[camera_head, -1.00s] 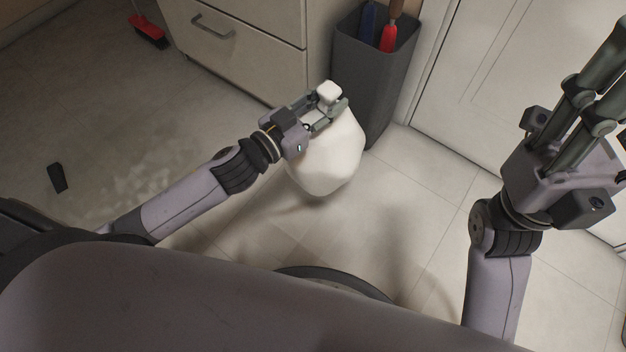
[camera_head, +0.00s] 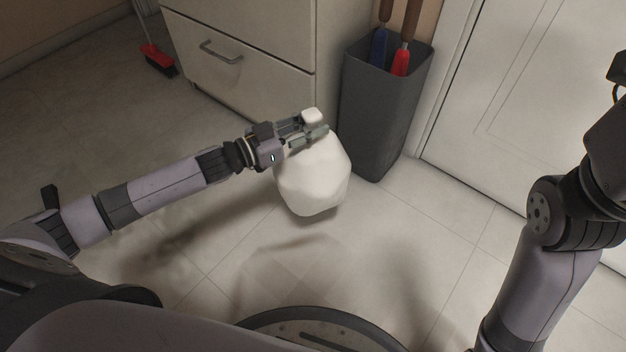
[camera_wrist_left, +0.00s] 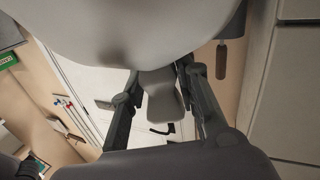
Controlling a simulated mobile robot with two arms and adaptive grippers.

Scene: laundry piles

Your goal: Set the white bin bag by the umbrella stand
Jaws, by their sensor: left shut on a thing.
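The white bin bag (camera_head: 315,180) is a rounded, faceted sack with a small knotted neck (camera_head: 312,116). My left gripper (camera_head: 310,130) is shut on the neck. The bag hangs close to the floor; whether it touches is unclear. In the left wrist view the bag (camera_wrist_left: 130,30) fills the top and its neck (camera_wrist_left: 160,97) is between the fingers. The umbrella stand (camera_head: 385,115) is a dark grey square bin just right of the bag, holding a blue and a red umbrella with brown handles. My right gripper is only partly seen at the right edge, its fingers out of frame.
A drawer cabinet (camera_head: 255,75) stands behind the bag, left of the stand. A white door (camera_head: 520,100) is to the right. A red brush (camera_head: 160,62) is at the upper left. The tiled floor (camera_head: 440,235) in front of the stand is clear.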

